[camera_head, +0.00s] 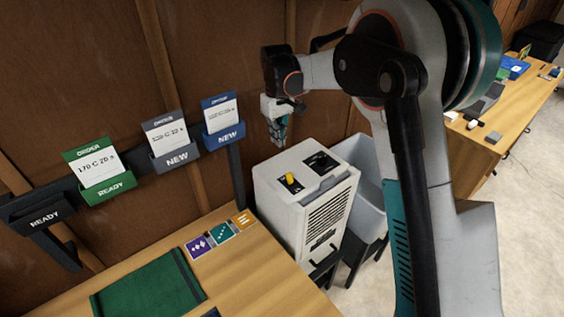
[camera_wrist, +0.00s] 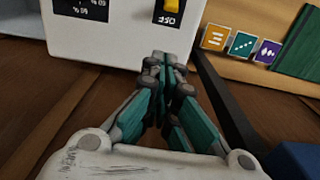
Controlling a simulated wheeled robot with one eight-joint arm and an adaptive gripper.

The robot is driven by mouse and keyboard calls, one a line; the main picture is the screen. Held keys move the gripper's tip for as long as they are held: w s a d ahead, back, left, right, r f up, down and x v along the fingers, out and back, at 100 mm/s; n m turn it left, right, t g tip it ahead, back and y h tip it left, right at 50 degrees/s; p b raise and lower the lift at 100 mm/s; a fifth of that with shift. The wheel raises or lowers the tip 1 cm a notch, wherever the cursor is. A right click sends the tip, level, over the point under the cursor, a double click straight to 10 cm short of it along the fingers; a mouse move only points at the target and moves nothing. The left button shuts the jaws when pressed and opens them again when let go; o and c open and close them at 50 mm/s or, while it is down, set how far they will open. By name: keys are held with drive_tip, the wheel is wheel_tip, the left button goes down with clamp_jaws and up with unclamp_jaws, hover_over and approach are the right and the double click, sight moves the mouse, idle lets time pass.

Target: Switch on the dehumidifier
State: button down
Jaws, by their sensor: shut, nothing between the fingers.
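The dehumidifier (camera_head: 310,195) is a white box with a dark vent grille on its front, standing at the right end of the table. On its top is a yellow switch (camera_head: 291,179) and a black display panel (camera_head: 321,163). In the wrist view the yellow switch (camera_wrist: 172,6) sits on a black plate (camera_wrist: 167,18) with lettering that appears to read OFF, upside down. My gripper (camera_head: 280,140) is shut and empty, pointing down behind the dehumidifier near the wall. In the wrist view my gripper's fingertips (camera_wrist: 163,58) are close to the dehumidifier's edge, below the switch plate; contact cannot be told.
A grey bin (camera_head: 368,195) stands right of the dehumidifier. Wall holders with green (camera_head: 107,190), grey (camera_head: 177,157) and blue (camera_head: 224,137) fronts hang at left. The wooden table (camera_head: 245,285) bears a green mat (camera_head: 150,288) and small coloured cards (camera_head: 221,234). Another desk (camera_head: 500,120) stands at right.

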sight(277, 171)
drive_tip(key=shift+w+a+f, duration=0.45)
drive_tip(key=shift+a+f, duration=0.05)
drive_tip(key=shift+f, duration=0.3)
drive_tip(key=shift+f, duration=0.1)
wheel_tip(277, 171, down, 9)
drive_tip(key=shift+f+b, duration=0.2)
drive_tip(key=shift+b, duration=0.45)
drive_tip(key=shift+s+d+f, duration=0.15)
drive_tip(key=shift+s+d, duration=0.05)
drive_tip(key=shift+s, duration=0.05)
drive_tip(key=shift+s+d+r, duration=0.35)
drive_tip(key=shift+s+d, duration=0.1)
drive_tip(key=shift+s, duration=0.25)
drive_tip(key=shift+s+d+r, duration=0.3)
drive_tip(key=shift+s+d, duration=0.15)
drive_tip(key=shift+s, duration=0.2)
